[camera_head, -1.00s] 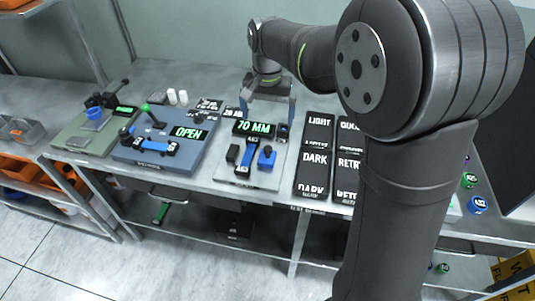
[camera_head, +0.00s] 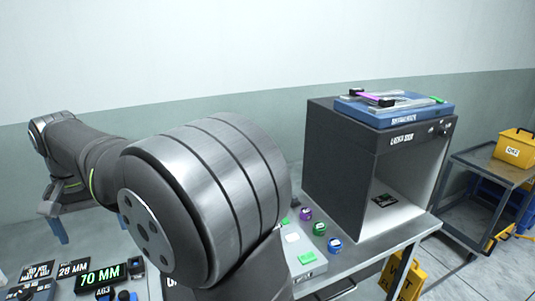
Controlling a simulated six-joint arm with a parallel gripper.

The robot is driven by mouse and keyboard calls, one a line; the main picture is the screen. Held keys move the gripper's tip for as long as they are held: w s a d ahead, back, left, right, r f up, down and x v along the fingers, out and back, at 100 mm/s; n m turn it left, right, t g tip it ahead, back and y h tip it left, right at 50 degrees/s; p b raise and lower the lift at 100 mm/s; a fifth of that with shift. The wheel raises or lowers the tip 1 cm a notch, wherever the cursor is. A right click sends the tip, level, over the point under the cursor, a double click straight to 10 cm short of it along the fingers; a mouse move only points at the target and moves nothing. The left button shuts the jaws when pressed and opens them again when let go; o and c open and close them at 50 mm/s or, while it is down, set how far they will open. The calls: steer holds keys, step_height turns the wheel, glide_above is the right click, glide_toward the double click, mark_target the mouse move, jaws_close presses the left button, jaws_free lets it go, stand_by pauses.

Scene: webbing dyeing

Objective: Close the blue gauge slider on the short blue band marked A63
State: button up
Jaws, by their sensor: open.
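The gauge's black display (camera_head: 102,277) reads 70 MM in green, at the lower left of the head view. Just below it, the A63 label (camera_head: 103,292) of the short blue band shows at the bottom edge. A bit of blue to its right (camera_head: 124,296) looks like the top of the slider. Most of the band and slider is cut off by the frame, so how far the slider stands from the band cannot be told. My gripper (camera_head: 55,214) is open and empty, its blue fingers apart, above and behind the display.
Black signs (camera_head: 73,269) lie left of the gauge, one reading 28 MM. My arm crosses the middle and hides part of the bench. Right of it stand coloured round pots (camera_head: 319,228), a grey light booth (camera_head: 330,160) with a blue tray on top, and a cart (camera_head: 490,165).

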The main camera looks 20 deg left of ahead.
mark_target(129, 299)
steer(key=c, duration=1.4)
steer(key=w+f, duration=0.1)
steer(key=w+d+f+m+g, duration=0.1)
steer(key=shift+f+m, duration=0.3)
steer(key=shift+f, duration=0.1)
jaws_close()
steer(key=w+d+f+m+g+y, duration=0.2)
steer(key=w+d+f+m+g, duration=0.1)
steer(key=w+f+m, duration=0.3)
steer(key=w+d+f+m+g+y, duration=0.2)
steer(key=w+d+f+m+g, duration=0.25)
steer(key=f+m, duration=0.25)
steer(key=shift+t, duration=0.35)
steer(key=x, duration=0.4)
steer(key=a+x, duration=0.1)
steer(key=x, duration=0.3)
steer(key=shift+a+f, duration=0.1)
steer(key=shift+a, duration=0.1)
steer(key=s+a, duration=0.1)
steer(key=s, duration=0.2)
steer(key=shift+a+f, duration=0.15)
steer(key=shift+a, duration=0.25)
steer(key=shift+s+a, duration=0.25)
steer(key=shift+s, duration=0.15)
